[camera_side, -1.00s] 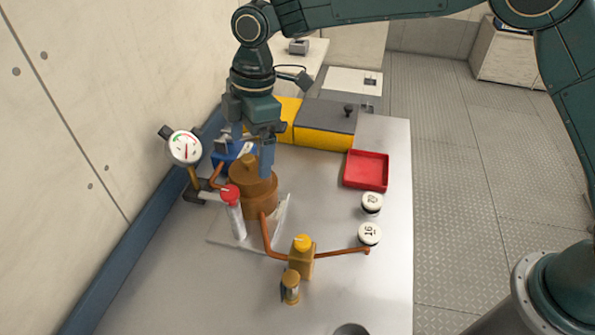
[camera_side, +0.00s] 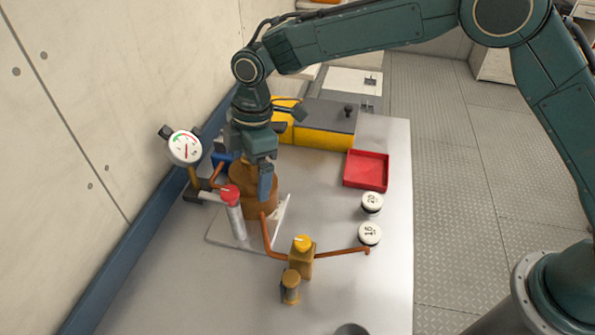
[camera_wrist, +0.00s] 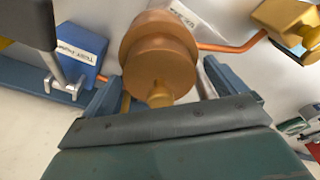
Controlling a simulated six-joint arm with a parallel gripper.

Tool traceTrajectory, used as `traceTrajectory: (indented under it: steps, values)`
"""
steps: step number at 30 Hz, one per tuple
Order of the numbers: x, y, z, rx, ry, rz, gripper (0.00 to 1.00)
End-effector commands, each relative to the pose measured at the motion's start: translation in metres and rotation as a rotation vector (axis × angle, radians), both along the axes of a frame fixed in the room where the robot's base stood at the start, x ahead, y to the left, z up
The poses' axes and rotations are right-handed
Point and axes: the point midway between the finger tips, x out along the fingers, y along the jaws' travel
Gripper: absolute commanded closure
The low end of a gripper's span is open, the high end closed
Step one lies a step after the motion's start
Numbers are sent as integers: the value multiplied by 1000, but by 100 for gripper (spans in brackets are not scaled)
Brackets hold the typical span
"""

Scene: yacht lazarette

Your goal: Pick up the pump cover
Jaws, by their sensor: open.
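The pump cover (camera_side: 262,205) is a brown stepped round body with a small knob on top. It stands on a pale plate on the bench in the side view. In the wrist view the cover (camera_wrist: 158,48) is seen from above, with its knob towards me. My gripper (camera_side: 246,180) is low over it, pointing down, with one finger in front of the cover's right side. The other finger is mostly hidden. In the wrist view the open fingers (camera_wrist: 160,85) lie on either side of the cover. I cannot tell whether they touch it.
A red-capped cylinder (camera_side: 232,212) stands close in front of the cover. A dial gauge (camera_side: 185,148) is at its left, and a copper pipe (camera_side: 270,240) runs to a yellow-knobbed valve (camera_side: 301,262). A red tray (camera_side: 366,171) and two numbered round caps (camera_side: 371,203) sit to the right.

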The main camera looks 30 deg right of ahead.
Motion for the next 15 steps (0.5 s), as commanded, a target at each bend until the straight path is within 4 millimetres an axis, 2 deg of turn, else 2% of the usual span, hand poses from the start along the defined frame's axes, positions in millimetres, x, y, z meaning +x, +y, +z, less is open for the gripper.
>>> traceTrajectory:
  steps: [13, 15]
  values:
    - [0, 0, 0, 0, -1, 0, 4]
    - [0, 0, 1, 0, -1, 0, 17]
